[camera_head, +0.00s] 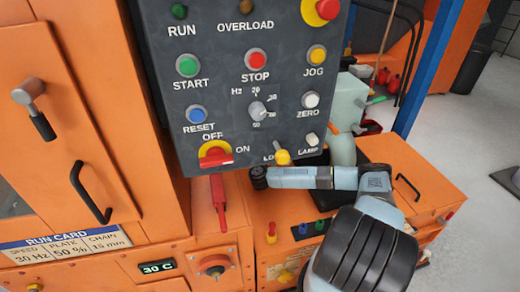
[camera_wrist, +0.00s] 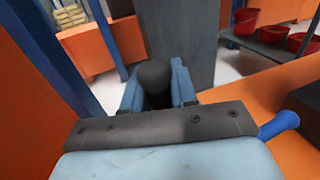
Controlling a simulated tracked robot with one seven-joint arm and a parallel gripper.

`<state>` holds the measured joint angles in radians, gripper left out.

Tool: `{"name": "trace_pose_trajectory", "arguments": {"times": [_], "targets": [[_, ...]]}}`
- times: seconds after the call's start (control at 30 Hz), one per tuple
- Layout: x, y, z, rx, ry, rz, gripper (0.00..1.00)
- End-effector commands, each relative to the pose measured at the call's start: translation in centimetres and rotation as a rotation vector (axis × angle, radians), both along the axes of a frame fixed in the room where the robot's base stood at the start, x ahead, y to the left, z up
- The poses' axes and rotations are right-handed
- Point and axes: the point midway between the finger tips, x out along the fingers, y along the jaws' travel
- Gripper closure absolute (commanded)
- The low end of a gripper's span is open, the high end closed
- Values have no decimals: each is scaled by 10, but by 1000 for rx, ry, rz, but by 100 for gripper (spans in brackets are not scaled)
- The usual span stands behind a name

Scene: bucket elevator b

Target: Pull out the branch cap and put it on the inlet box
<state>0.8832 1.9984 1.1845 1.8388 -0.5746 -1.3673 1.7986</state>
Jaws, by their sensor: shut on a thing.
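My gripper (camera_head: 268,178) reaches to the left below the grey control panel in the head view. It is shut on a black round piece that looks like the branch cap (camera_head: 257,177). In the wrist view the dark cap (camera_wrist: 154,78) sits between the two blue fingers of my gripper (camera_wrist: 158,88). An orange box (camera_head: 425,178) with a black handle stands behind and right of my gripper. I cannot tell whether this is the inlet box. The branch that the cap fits is not clearly visible.
The control panel (camera_head: 245,85) hangs close above my gripper. An orange cabinet (camera_head: 75,150) fills the left. A red lever (camera_head: 219,200) hangs below the panel. A blue post (camera_head: 428,65) stands at right. Red buckets (camera_wrist: 245,20) show in the wrist view.

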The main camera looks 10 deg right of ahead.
Motion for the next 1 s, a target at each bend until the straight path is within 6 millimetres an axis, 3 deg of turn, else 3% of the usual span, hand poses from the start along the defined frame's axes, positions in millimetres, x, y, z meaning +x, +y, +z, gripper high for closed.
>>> {"name": "trace_pose_trajectory", "arguments": {"times": [0.63, 1.0], "targets": [[0, 0, 8, 0, -1, 0, 100], [2, -1, 26, 1, -9, -1, 100]]}}
